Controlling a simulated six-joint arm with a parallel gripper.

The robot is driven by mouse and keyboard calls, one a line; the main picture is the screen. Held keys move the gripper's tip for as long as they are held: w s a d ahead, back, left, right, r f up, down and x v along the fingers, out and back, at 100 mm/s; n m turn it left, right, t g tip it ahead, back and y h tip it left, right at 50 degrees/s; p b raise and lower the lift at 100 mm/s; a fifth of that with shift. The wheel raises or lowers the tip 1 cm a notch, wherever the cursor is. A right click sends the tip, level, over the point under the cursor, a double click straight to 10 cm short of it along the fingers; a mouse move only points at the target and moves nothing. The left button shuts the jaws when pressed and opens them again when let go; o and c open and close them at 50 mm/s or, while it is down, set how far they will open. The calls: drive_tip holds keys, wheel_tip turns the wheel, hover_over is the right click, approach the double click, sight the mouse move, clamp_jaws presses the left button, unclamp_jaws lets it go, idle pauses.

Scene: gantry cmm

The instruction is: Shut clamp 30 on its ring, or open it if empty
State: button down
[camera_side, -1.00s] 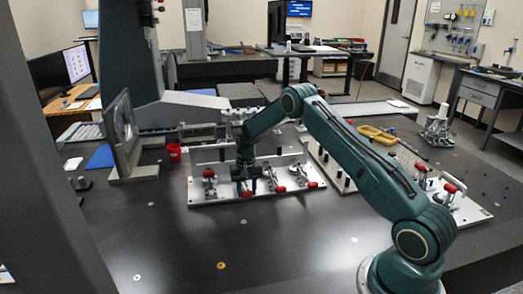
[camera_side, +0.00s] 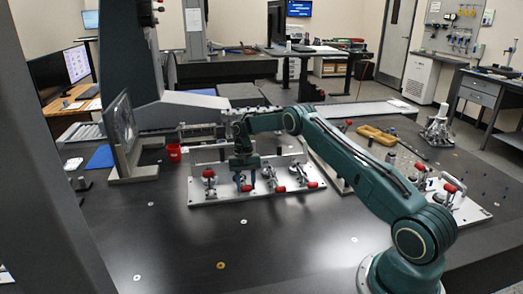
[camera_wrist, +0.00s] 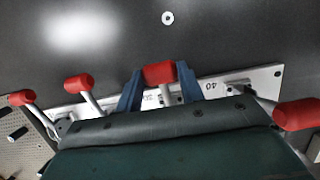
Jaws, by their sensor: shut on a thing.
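My gripper (camera_wrist: 160,82) has its two blue fingers on either side of a red clamp handle (camera_wrist: 160,73) and is shut on it. In the wrist view a partly covered number, seemingly 30, is on the white plate (camera_wrist: 264,80) beside this handle. The 40 mark lies just to its right. In the side view the gripper (camera_side: 245,182) is at the second clamp from the left, whose red handle (camera_side: 246,188) shows low, just in front of the plate. The clamp's arm and any ring under it are hidden behind my gripper.
Neighbouring clamps have red handles: one to the left (camera_side: 209,173) and two to the right (camera_side: 280,189), (camera_side: 312,184) in the side view. A second fixture (camera_side: 470,211) stands right, a red cup (camera_side: 174,152) at the left. The dark table in front is clear.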

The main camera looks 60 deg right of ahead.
drive_tip(key=shift+w+a+r, duration=0.1)
drive_tip(key=shift+w+r, duration=0.05)
drive_tip(key=shift+w, duration=0.05)
drive_tip(key=c, duration=0.9)
unclamp_jaws()
drive_tip(key=shift+s, duration=0.1)
drive_tip(key=shift+a+f, duration=0.2)
drive_tip(key=shift+f, duration=0.15)
drive_tip(key=shift+s+f+t+h, duration=0.15)
drive_tip(key=shift+t+h, duration=0.15)
